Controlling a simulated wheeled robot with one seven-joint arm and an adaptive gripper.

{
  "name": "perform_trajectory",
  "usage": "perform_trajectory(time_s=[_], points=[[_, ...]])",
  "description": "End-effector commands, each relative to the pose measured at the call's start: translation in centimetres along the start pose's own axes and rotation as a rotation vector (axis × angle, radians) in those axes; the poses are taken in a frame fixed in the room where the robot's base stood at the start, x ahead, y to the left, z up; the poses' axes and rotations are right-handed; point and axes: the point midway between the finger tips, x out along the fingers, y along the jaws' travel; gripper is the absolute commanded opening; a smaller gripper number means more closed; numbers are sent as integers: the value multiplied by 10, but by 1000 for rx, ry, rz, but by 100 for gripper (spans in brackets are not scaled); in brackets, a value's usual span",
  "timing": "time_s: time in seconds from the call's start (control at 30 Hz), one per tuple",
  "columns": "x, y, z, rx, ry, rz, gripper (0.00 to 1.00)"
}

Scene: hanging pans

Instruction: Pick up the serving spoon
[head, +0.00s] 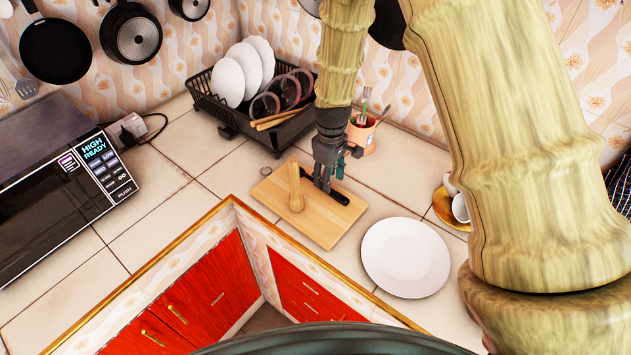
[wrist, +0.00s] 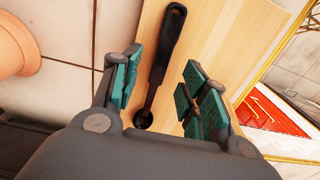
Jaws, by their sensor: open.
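The serving spoon (wrist: 168,45) is black with a long handle and lies on the wooden cutting board (wrist: 215,50). In the wrist view my gripper (wrist: 160,80) is open with teal finger pads. The spoon lies between the two fingers as seen from the wrist, its small bowl toward the palm. I see no finger closed on it; the exact height above the board is unclear.
A wooden pestle-like object (head: 295,190) stands on the board close left of my gripper. A black dish rack (head: 240,122) and a utensil cup (head: 362,138) are behind. A white plate (head: 405,257) lies right of the board. The counter edge is in front.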

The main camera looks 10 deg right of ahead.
Motion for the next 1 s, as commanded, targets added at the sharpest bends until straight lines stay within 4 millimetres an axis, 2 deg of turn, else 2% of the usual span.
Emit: perform_trajectory(time_s=[0.4, 0.77, 0.87, 1.0], points=[[34, -1, -4, 0, -1, -1, 44], [40, -1, -4, 0, 1, 1, 44], [39, -1, -4, 0, 1, 1, 29], [39, -1, -4, -1, 1, 0, 4]])
